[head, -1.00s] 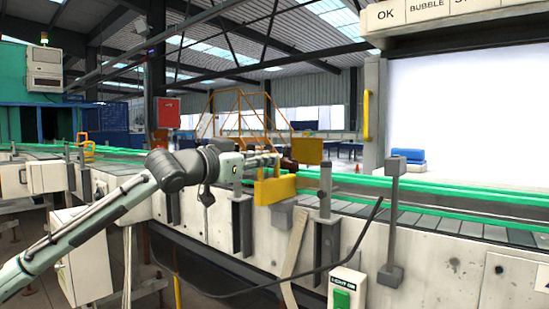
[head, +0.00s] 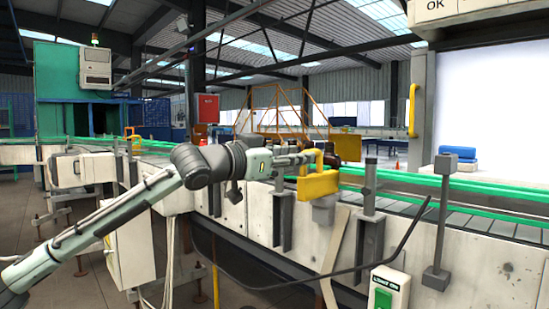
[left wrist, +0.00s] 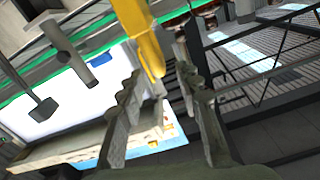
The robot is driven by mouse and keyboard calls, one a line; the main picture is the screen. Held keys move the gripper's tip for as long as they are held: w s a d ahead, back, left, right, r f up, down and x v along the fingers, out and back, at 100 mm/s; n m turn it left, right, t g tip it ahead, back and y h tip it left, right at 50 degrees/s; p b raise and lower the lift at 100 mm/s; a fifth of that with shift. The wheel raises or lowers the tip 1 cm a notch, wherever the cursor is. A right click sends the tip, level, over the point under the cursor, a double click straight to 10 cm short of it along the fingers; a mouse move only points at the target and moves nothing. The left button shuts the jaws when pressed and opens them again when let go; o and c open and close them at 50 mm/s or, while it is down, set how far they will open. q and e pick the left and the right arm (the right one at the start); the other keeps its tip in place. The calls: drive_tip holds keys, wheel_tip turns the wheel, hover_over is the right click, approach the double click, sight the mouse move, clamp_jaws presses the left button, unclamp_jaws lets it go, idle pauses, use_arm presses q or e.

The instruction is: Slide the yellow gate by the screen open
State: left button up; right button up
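A yellow gate (head: 318,186) with an upright bar sits at the near side of the conveyor, left of the bright screen (head: 462,105). My left gripper (head: 303,160) comes in from the left at the gate's upright bar. In the left wrist view the fingers of my left gripper (left wrist: 157,78) are apart. A yellow bar (left wrist: 144,35) reaches down between their tips; I cannot tell whether they touch it. My right gripper is not in view.
Dark amber bottles (head: 350,147) stand on the conveyor just beyond the gate. Green rails (head: 450,182) run along the belt. A grey post (head: 440,220) and a light switch box (head: 388,290) stand on the near side. A yellow handle (head: 412,110) is beside the screen.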

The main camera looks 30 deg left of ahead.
use_arm(q)
drive_tip(key=v, duration=0.8)
drive_tip(key=shift+s, duration=0.25)
drive_tip(key=shift+f, duration=0.1)
drive_tip(key=w+d+f+n+g+y, duration=0.1)
drive_tip(key=w+f, duration=0.1)
drive_tip(key=f, duration=0.9)
drive_tip(key=w+d+f+g+y, duration=0.1)
drive_tip(key=w+f+g, duration=0.15)
drive_tip(key=f, duration=0.85)
drive_tip(key=s+f+n+g+y, duration=0.1)
drive_tip(key=s+f, duration=0.1)
drive_tip(key=f, duration=0.7)
drive_tip(key=s+f+n+g+y, duration=0.1)
drive_tip(key=s+f, duration=0.1)
drive_tip(key=f, duration=0.8)
drive_tip(key=s+f+n+g+y, duration=0.1)
drive_tip(key=s+f+g+y, duration=0.2)
drive_tip(key=s+f, duration=2.4)
drive_tip(key=g, duration=0.5)
drive_tip(key=shift+d+n, duration=0.3)
drive_tip(key=shift+d, duration=0.1)
